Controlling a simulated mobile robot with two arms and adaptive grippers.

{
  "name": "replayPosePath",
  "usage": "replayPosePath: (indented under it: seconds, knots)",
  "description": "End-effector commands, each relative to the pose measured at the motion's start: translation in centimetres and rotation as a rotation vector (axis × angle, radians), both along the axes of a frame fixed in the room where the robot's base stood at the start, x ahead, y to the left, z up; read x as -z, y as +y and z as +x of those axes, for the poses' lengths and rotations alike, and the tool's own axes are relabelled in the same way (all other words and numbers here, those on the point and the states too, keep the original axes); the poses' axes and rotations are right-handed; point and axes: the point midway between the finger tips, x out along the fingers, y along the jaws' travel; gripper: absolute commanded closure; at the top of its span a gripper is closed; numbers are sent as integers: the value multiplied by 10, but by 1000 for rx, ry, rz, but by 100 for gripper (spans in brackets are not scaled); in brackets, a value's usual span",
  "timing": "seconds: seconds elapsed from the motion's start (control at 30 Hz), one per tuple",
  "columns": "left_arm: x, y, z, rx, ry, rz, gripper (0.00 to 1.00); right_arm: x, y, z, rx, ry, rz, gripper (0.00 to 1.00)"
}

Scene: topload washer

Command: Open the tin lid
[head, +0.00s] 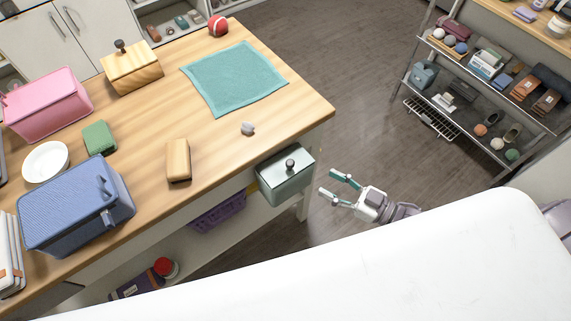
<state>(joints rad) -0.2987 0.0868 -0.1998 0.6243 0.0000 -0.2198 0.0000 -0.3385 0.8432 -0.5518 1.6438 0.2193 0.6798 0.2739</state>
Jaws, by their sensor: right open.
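A pale grey-green tin (284,182) with a lid and a dark round knob (290,164) is at the near right edge of the wooden table, lower than the tabletop. Its lid looks shut. What supports the tin is hard to tell. My right gripper (328,183) is just right of the tin, with its two fingers spread and pointing left toward it. It appears empty and apart from the tin. My left gripper is not in view.
The wooden table (225,140) holds a blue box (75,215), a pink box (45,105), a wooden box (132,72), a wooden block (178,160) and a teal cloth (235,78). A purple basket (220,212) is below. Open floor (365,120) separates the table from a shelf rack (480,85).

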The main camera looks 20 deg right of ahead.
Motion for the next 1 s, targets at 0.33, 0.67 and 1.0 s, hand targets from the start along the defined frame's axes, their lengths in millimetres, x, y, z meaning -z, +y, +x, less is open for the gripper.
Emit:
replayPosePath:
  seconds: [0.33,0.67,1.0]
  knots:
    - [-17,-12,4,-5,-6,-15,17,-4,50,56,2,-4,2,51]
    - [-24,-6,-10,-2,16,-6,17,-1,79,88,2,-1,-1,51]
    - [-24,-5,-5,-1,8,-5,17,0,83,91,2,0,-1,51]
